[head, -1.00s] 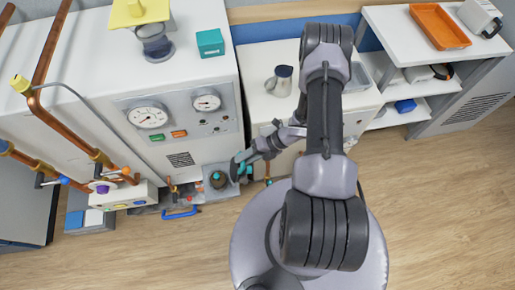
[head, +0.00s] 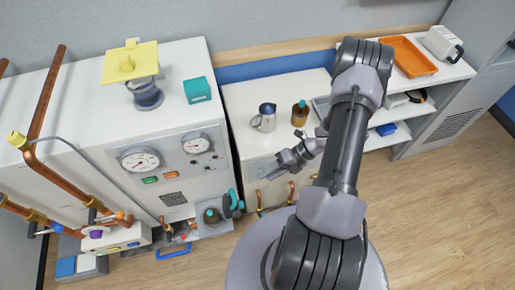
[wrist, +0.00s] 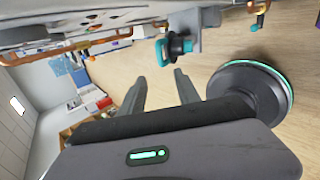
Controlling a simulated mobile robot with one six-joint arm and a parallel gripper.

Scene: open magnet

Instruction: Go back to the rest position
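My gripper (head: 268,171) is at the end of my folded arm, low in front of the white counter in the head view. In the wrist view my gripper (wrist: 160,78) has its two grey fingers apart with nothing between them, only floor behind. A teal-handled valve (head: 230,204) is on the lower front of the white machine, to the left of my gripper and apart from it. The wrist view shows a teal handle (wrist: 163,50) beyond the fingertips. The rest position itself is not marked in either view.
The white machine (head: 185,75) with gauges and copper pipes (head: 45,105) fills the left. A metal jug (head: 265,119) and a brown bottle (head: 300,113) stand on the counter (head: 240,100). Shelves with an orange tray (head: 410,57) are at right. Wooden floor (head: 440,200) is clear at lower right.

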